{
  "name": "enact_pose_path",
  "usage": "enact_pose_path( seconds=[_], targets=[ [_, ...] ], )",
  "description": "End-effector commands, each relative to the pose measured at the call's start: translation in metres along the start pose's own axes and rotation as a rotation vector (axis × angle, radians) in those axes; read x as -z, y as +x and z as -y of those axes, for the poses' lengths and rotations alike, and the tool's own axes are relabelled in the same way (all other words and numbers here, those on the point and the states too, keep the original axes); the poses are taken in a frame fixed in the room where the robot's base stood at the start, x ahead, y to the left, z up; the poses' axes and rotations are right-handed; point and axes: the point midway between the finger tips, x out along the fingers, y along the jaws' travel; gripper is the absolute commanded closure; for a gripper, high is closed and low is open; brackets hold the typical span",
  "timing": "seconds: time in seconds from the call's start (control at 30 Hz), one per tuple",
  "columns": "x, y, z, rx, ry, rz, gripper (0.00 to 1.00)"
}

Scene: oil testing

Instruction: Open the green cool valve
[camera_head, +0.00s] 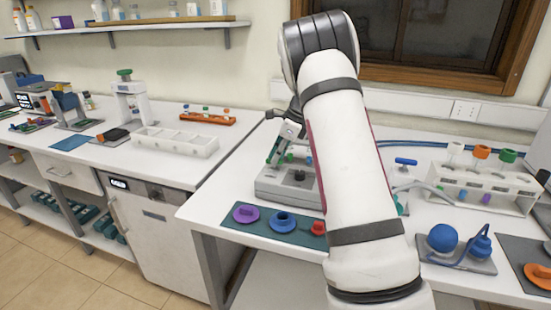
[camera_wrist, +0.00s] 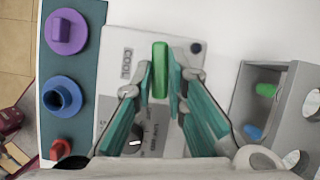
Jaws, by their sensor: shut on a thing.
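The green cool valve shows as an upright-looking green bar handle (camera_wrist: 160,71) on a light grey device in the wrist view. My gripper (camera_wrist: 162,78) has its teal fingers on both sides of this handle and is shut on it. In the head view, my gripper (camera_head: 279,152) is at the light grey device (camera_head: 272,187), partly behind my arm. The green handle cannot be told apart from the fingers there.
A teal mat left of the device holds a purple piece (camera_head: 246,213), a blue piece (camera_head: 283,222) and a red piece (camera_head: 318,228). A grey rack (camera_wrist: 241,105) stands to the right in the wrist view. A blue ball-shaped part (camera_head: 442,238) lies at the right.

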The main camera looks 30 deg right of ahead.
Motion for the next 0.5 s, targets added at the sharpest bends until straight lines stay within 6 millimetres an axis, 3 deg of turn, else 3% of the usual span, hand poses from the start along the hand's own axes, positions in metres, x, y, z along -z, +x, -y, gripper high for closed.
enact_pose_path(
  seconds=[0.5],
  targets=[
    [-0.0004,0.0029,0.0058,-0.181,-0.439,0.000,1.00]
  ],
)
